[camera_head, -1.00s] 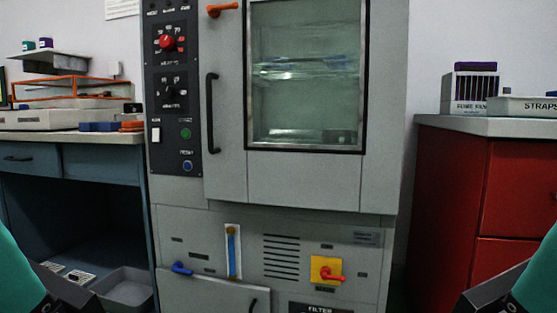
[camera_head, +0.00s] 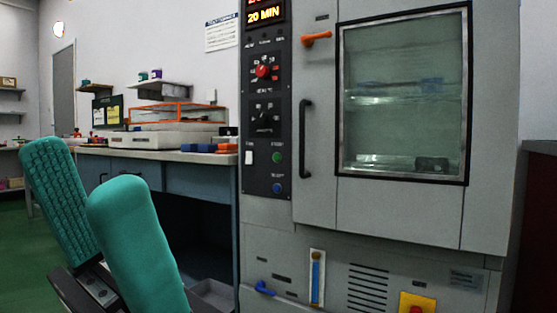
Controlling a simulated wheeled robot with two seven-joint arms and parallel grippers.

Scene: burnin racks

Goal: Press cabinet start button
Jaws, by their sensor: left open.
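The grey cabinet (camera_head: 400,215) fills the right half of the view, with its windowed door closed. Its black control panel (camera_head: 263,215) on the left side has a lit display reading "20 MIN", a red knob (camera_head: 262,71), a black knob (camera_head: 264,118), a white switch (camera_head: 249,157), a green button (camera_head: 277,158) and a blue button (camera_head: 277,188). Button labels are too small to read. My left gripper (camera_head: 92,215), with two teal padded fingers, is open and empty at lower left, in front of the bench and apart from the panel. My right gripper is out of view.
A blue bench (camera_head: 200,181) with trays and an orange-framed rack (camera_head: 165,112) stands left of the cabinet. An orange door latch (camera_head: 316,39) and black handle (camera_head: 305,138) are on the cabinet. Green floor (camera_head: 30,265) is clear at far left. A red cabinet shows darkly at right.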

